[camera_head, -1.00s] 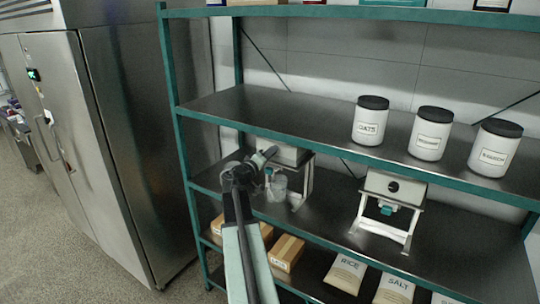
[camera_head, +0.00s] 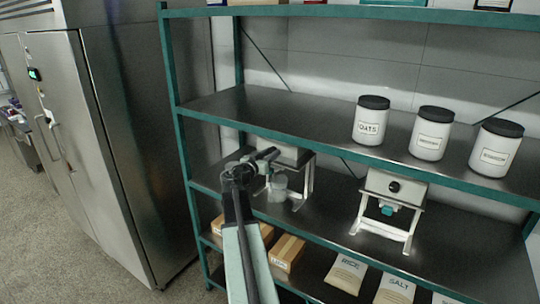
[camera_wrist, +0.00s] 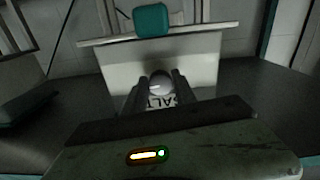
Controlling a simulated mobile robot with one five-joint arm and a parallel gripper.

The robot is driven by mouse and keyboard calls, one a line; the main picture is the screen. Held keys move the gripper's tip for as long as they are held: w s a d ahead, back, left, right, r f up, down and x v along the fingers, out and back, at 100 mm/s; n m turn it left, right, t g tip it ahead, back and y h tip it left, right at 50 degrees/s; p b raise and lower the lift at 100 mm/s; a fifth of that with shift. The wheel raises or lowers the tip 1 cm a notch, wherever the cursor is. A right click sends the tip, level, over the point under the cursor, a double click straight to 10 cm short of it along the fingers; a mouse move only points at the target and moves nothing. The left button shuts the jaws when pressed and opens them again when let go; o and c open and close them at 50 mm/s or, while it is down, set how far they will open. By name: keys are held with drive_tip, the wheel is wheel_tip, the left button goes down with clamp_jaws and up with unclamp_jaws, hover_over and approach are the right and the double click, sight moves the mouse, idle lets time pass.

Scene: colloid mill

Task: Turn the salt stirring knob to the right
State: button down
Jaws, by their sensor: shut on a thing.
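The salt mill is a pale box on a stand (camera_head: 292,156) on the middle shelf. In the head view my gripper (camera_head: 266,157) is at the front of this mill, and my arm hides the knob there. A teal block (camera_wrist: 151,20) shows beyond the box edge in the wrist view.
A second mill (camera_head: 395,187) with a black knob stands to the right. White jars (camera_head: 370,122) line the shelf above. Boxes (camera_head: 287,251) and bags (camera_head: 345,273) lie below. A steel cabinet (camera_head: 130,150) stands left.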

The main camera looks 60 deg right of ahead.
drive_tip(key=shift+m, duration=0.5)
idle(0.3)
drive_tip(key=c, duration=1)
unclamp_jaws()
drive_tip(key=shift+c, duration=0.2)
drive_tip(key=a, duration=0.8)
drive_tip(key=shift+w, duration=0.15)
